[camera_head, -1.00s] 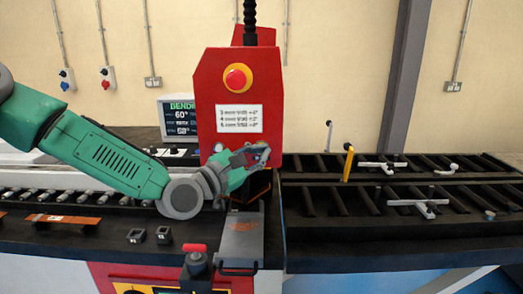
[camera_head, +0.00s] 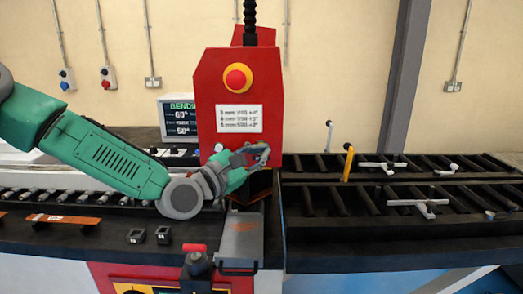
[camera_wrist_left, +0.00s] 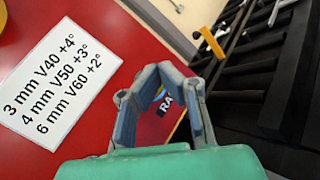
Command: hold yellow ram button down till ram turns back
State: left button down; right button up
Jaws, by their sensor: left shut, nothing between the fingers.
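My left gripper (camera_head: 258,153) is shut and empty, with its fingertips at the lower right of the red bender housing (camera_head: 207,95). In the left wrist view the closed fingers (camera_wrist_left: 160,78) are in front of the red panel. Part of a dark label (camera_wrist_left: 168,102) reading "RA" shows between the fingers. The ram is not clearly visible behind the gripper. My right gripper is not in view.
A red emergency button on a yellow ring (camera_head: 237,77) sits above a white chart (camera_head: 239,119) on the housing. A small display (camera_head: 181,116) stands to the left. Roller tables flank the bender. An orange-brown strip (camera_head: 62,219) lies at left.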

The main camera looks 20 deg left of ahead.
pick_arm(q)
jog(key=shift+s+d, duration=0.15)
jog(key=shift+s, duration=0.7)
jog(key=shift+s+d, duration=0.25)
jog(key=shift+s, duration=0.55)
jog(key=shift+s+d, duration=0.2)
jog(key=shift+s, duration=0.6)
jog(key=shift+s+d, duration=0.25)
jog(key=shift+s, duration=0.55)
